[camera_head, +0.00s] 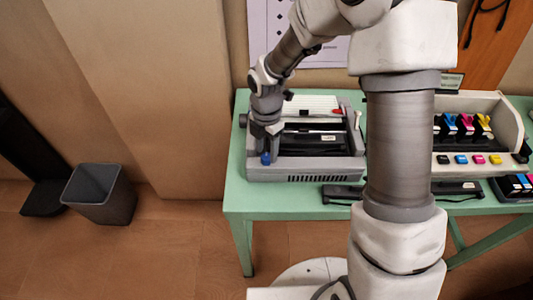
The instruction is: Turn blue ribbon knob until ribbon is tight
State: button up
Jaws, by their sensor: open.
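A grey printer (315,165) with its top open stands on the left part of a green table. A small blue knob (265,159) shows at the front left of the printer. My gripper (266,147) points down right at the knob, at the printer's left end. The jaws are open, and the blue knob shows at or just below the fingertips. I cannot tell whether they touch it. The ribbon itself is not clear in this view; a dark carriage area (310,138) shows inside the printer.
A second machine with coloured cartridges (465,127) stands right on the green table (237,190). A black bar (343,192) lies in front of the printer. More cartridges (515,187) sit at the far right. A dark bin (100,193) stands on the floor at left.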

jog(key=shift+f, duration=0.9)
jog(key=shift+c, duration=0.3)
grip_shut()
